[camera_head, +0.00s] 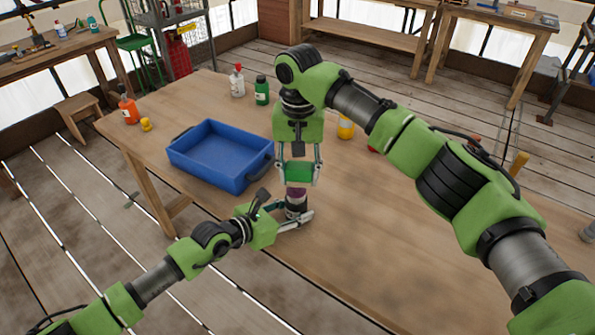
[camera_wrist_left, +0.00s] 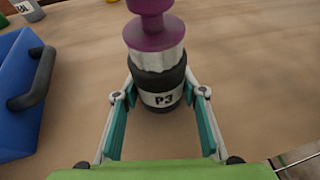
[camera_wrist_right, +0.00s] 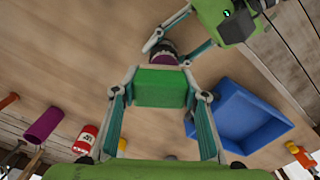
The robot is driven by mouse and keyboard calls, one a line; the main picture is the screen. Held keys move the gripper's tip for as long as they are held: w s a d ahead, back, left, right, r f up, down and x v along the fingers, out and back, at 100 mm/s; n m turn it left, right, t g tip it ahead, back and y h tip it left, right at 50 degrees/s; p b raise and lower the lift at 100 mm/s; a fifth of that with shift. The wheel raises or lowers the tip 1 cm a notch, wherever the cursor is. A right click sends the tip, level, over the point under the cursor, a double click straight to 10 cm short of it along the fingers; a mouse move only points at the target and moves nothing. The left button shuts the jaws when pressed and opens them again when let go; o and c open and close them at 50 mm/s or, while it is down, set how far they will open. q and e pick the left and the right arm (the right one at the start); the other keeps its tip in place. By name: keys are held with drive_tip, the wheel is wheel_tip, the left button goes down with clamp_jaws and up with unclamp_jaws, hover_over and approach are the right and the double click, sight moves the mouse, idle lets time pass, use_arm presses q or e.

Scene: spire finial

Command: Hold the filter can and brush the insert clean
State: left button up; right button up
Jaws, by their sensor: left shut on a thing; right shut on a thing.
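A dark can (camera_wrist_left: 162,90) labelled P3 stands upright near the table's front edge. A white insert (camera_wrist_left: 160,57) shows at its mouth, with a purple piece (camera_wrist_left: 148,30) directly above. My left gripper (camera_head: 297,220) is shut on the can low down, one finger on each side, as the left wrist view shows. My right gripper (camera_wrist_right: 160,92) points down from above and is shut on a green block (camera_head: 298,173). The purple piece lies under this block, between it and the can. I cannot tell whether the block and purple piece are one brush.
A blue tray (camera_head: 177,157) stands left of the can. Behind are a white bottle (camera_head: 237,84), a green bottle (camera_head: 262,92) and a yellow jar (camera_head: 345,129). An orange bottle (camera_head: 128,110) stands far left. The table's front right is clear.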

drive_tip(key=shift+w+a, duration=0.7)
drive_tip(key=shift+a, duration=0.05)
drive_tip(key=shift+s+d, duration=0.75)
drive_tip(key=shift+d, duration=0.05)
drive_tip(key=shift+w+a, duration=0.75)
drive_tip(key=shift+a, duration=0.05)
drive_tip(key=shift+s+d+f, duration=0.1)
drive_tip(key=shift+s+d, duration=0.7)
drive_tip(key=shift+w+a, duration=0.75)
drive_tip(key=shift+a, duration=0.05)
drive_tip(key=shift+d, duration=0.1)
drive_tip(key=shift+s+d, duration=0.3)
drive_tip(key=shift+s, duration=0.05)
drive_tip(key=shift+r, duration=0.25)
